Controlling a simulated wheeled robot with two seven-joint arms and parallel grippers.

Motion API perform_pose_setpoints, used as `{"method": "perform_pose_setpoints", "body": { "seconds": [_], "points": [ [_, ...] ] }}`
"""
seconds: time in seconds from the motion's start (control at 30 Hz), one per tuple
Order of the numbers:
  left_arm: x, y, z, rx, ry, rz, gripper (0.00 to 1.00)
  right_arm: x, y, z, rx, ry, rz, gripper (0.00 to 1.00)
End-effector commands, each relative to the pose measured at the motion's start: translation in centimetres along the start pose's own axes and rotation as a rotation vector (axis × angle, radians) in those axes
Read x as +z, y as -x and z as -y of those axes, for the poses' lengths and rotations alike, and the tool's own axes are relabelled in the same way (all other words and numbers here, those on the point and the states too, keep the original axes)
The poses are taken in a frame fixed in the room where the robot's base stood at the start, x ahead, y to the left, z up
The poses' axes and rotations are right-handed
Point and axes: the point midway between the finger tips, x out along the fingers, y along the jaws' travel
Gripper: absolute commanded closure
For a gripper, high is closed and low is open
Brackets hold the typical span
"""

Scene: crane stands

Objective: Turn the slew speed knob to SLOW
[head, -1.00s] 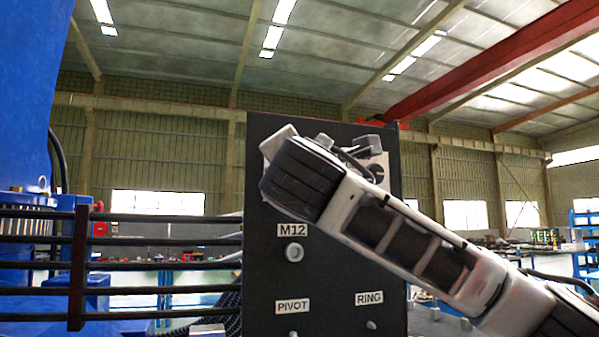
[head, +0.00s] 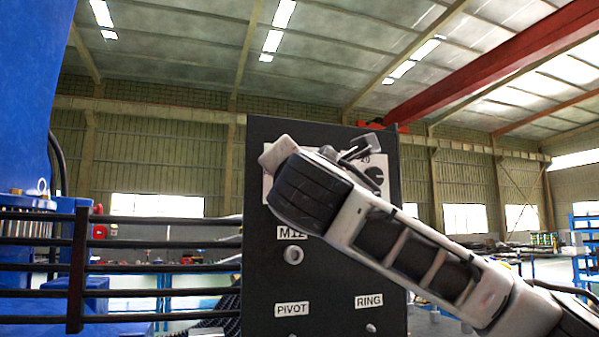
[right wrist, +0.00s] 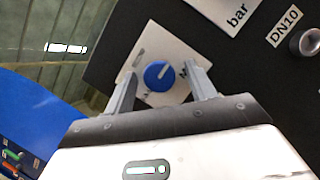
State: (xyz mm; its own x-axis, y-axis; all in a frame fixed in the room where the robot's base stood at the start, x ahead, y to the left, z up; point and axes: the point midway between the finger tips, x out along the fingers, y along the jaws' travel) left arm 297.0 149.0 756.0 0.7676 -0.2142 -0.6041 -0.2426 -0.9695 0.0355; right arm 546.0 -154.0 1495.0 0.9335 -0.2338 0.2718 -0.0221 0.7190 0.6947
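The blue round knob (right wrist: 159,75) sits on a white plate (right wrist: 146,48) on a dark panel in the right wrist view. Its pale pointer line slants to the upper right of that picture. The plate's lettering is too small and covered to read. My right gripper (right wrist: 163,79) is open, with one finger on each side of the knob; I cannot tell whether either finger touches it. In the head view my right arm crosses the dark panel (head: 262,262) and hides the knob and most of the plate (head: 380,174). My left gripper is out of view.
The panel also carries M12, PIVOT (head: 292,309) and RING (head: 369,301) labels with small fittings. A "bar" label (right wrist: 237,14) and a DN10 fitting (right wrist: 305,43) show near the right gripper. Black rails (head: 160,244) and a blue structure (head: 32,90) stand at the left.

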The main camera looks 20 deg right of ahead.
Motion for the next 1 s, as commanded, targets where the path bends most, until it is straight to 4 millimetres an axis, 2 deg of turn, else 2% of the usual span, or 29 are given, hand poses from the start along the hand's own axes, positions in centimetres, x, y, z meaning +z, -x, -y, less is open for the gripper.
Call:
{"method": "perform_pose_setpoints", "body": {
  "seconds": [0.23,0.37,0.47,0.8,1.0],
  "points": [
    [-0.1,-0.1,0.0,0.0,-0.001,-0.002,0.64,0.1,0.1,-0.1,0.001,-0.002,0.002,0.45],
    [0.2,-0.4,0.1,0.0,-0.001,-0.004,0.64,0.0,1.0,0.0,0.005,-0.003,0.001,0.45],
    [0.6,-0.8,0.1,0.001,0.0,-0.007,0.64,-0.1,2.7,0.1,0.006,-0.003,0.002,0.45],
    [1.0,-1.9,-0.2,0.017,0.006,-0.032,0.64,-0.2,10.9,0.1,0.008,-0.003,0.002,0.45],
    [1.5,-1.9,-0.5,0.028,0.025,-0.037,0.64,-0.1,14.4,0.0,0.004,-0.001,0.002,0.45]
  ]
}}
